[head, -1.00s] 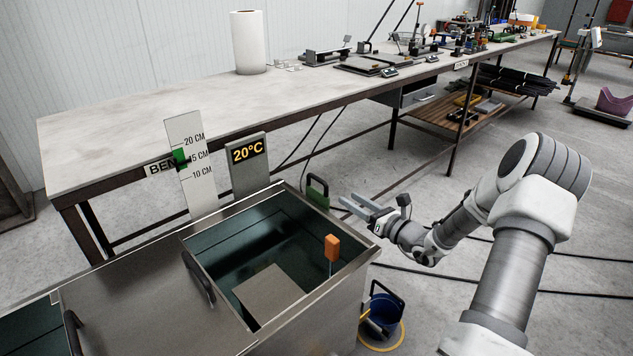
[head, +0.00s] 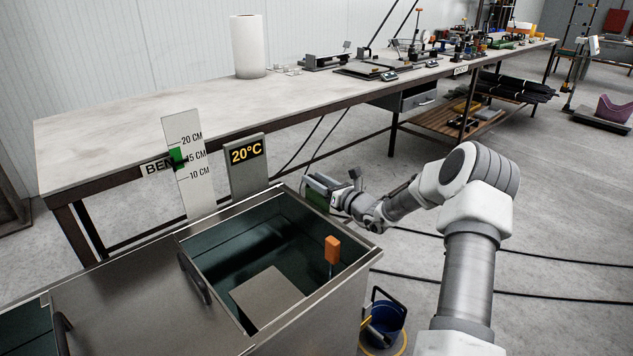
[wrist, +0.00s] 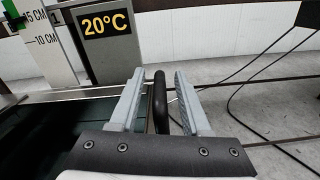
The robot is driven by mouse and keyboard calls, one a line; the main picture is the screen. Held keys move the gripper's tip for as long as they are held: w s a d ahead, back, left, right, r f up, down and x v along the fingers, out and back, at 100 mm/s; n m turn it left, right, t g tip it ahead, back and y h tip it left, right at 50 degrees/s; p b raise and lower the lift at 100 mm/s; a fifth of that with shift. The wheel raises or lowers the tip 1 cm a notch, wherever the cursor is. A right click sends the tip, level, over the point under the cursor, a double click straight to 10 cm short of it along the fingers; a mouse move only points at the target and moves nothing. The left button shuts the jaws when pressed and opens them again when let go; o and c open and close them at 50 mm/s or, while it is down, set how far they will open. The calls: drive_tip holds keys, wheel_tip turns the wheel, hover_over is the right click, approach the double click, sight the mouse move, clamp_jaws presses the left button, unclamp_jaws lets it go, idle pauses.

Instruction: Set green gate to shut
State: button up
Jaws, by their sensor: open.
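The green gate (head: 316,200) stands at the far right rim of the open tank in the head view, partly hidden by my gripper (head: 316,184). In the wrist view its dark handle bar (wrist: 160,104) lies between the two fingers of my gripper (wrist: 160,84). The fingers are open, one on each side of the bar, with gaps showing. The gate's green part is not clear in the wrist view, so I cannot tell its exact position in its slot.
The metal tank (head: 120,300) holds dark water and a grey block (head: 267,296); an orange-topped probe (head: 332,250) stands at its right side. A 20°C display (head: 247,165) and level scale (head: 188,165) stand behind. A blue bucket (head: 386,318) and cables lie on the floor.

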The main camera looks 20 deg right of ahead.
clamp_jaws()
idle(1.4)
